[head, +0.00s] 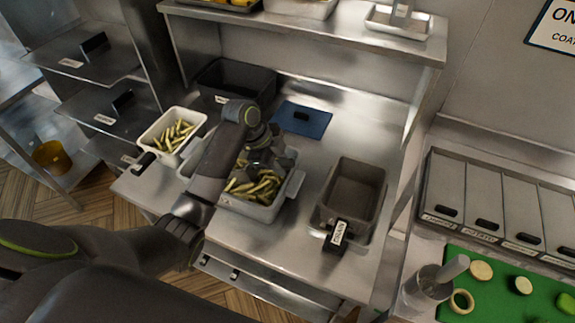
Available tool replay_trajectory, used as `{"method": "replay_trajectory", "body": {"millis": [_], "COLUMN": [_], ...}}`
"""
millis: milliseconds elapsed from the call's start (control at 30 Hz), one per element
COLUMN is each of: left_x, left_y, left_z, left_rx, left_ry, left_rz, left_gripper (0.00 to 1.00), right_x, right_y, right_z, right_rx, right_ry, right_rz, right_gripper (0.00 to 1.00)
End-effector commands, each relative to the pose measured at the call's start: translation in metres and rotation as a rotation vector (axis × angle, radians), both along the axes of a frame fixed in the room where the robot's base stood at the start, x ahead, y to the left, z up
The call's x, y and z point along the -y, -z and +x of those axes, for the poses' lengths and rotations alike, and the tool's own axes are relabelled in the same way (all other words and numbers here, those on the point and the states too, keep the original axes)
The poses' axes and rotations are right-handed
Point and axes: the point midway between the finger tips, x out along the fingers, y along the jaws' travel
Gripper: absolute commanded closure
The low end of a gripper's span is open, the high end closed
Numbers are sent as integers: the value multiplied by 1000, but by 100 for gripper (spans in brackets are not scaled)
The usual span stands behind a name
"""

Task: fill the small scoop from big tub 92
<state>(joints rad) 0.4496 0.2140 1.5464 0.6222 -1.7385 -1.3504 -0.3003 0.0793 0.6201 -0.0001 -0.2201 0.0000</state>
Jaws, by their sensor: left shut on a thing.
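My left gripper (262,152) reaches in from the left over a grey tub (268,212) of green-yellow cut pieces (255,188). It is shut on a small grey scoop (284,161), which is at the tub's far side, low over the pieces. The gripper and wrist hide much of the scoop, so I cannot tell whether it holds any pieces. A white tub (199,119) to the left also holds green-yellow pieces. I cannot read the number 92 on any tub. My right gripper is not in view.
A black bin (237,78) and a blue board (303,119) lie behind. A steel shelf (320,28) overhangs the back. Bare counter (285,262) shows in front.

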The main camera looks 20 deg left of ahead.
Motion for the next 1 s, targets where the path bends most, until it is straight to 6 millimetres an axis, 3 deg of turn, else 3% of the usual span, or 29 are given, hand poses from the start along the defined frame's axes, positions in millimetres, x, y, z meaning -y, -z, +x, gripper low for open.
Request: {"method": "replay_trajectory", "body": {"millis": [367,700,1000], "left_x": [-28,-7,7], "left_y": [1,-17,-27], "left_z": [2,1,0], "left_rx": [1,14,22], "left_ry": [-1,2,1], "left_rz": [3,158,331], "left_gripper": [100,100,100], "right_x": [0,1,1], "right_y": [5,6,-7], "right_z": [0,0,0], "right_rx": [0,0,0], "right_ry": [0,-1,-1], "right_rz": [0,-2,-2], "right_gripper": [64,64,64]}}
